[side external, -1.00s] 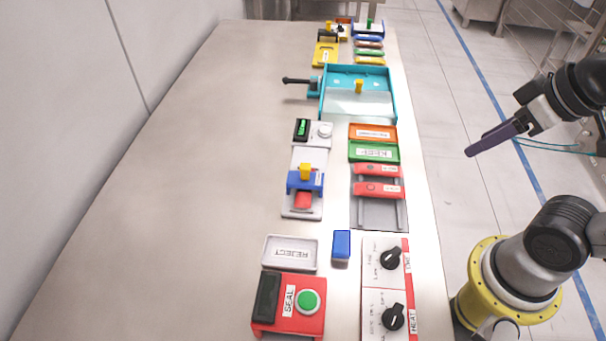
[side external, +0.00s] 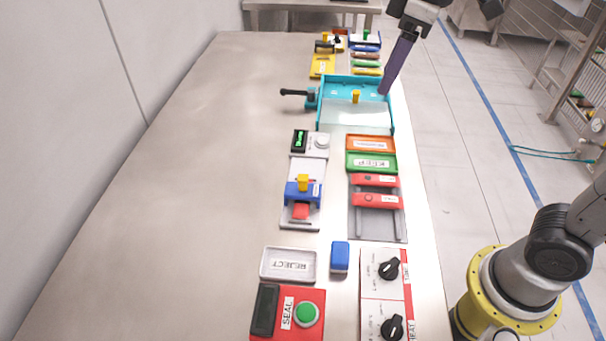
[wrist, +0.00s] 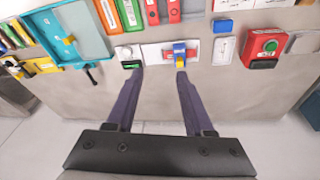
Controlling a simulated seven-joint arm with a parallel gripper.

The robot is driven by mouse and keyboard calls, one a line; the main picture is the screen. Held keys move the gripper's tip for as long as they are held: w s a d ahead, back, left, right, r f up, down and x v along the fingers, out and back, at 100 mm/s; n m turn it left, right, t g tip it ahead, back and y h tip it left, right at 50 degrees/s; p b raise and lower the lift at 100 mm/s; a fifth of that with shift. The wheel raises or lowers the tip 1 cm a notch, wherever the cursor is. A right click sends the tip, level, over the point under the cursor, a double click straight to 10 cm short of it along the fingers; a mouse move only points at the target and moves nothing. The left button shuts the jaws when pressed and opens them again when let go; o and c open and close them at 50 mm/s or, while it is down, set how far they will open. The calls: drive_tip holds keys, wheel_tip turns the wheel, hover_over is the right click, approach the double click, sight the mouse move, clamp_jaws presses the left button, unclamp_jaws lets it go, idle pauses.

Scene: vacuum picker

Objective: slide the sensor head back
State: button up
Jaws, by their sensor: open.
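The sensor head appears to be the blue sliding block (side external: 291,193) with a yellow knob (side external: 303,182), on a light grey track (side external: 305,166). A red piece (side external: 300,212) lies at its near side. In the wrist view the blue block (wrist: 191,53) shows near the right fingertip, but the finger seems well above it. My gripper (side external: 384,93) has long purple fingers, raised over the right edge of the teal tray in the side view. In the wrist view my gripper (wrist: 158,73) is open, with nothing between its fingers.
A display box with a white knob (side external: 322,142) adjoins the track's far end. A teal tray (side external: 390,108) with a black handle stands beyond. A reject tray (side external: 289,265), red seal box (side external: 317,296), blue block (side external: 340,256) and dial panel (side external: 370,290) are nearer. The left table is clear.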

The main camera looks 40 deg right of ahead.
drive_tip(key=w+a+f+n+g, duration=0.2)
drive_tip(key=w+a+f, duration=0.2)
drive_tip(key=w+a, duration=0.3)
hover_over(303, 178)
wheel_tip(303, 178, down, 6)
drive_tip(key=shift+n+g+h, duration=0.3)
drive_tip(key=shift+n+g, duration=0.1)
wheel_tip(303, 178, down, 13)
drive_tip(key=shift+s+a+f, duration=0.1)
clamp_jaws()
idle(0.8)
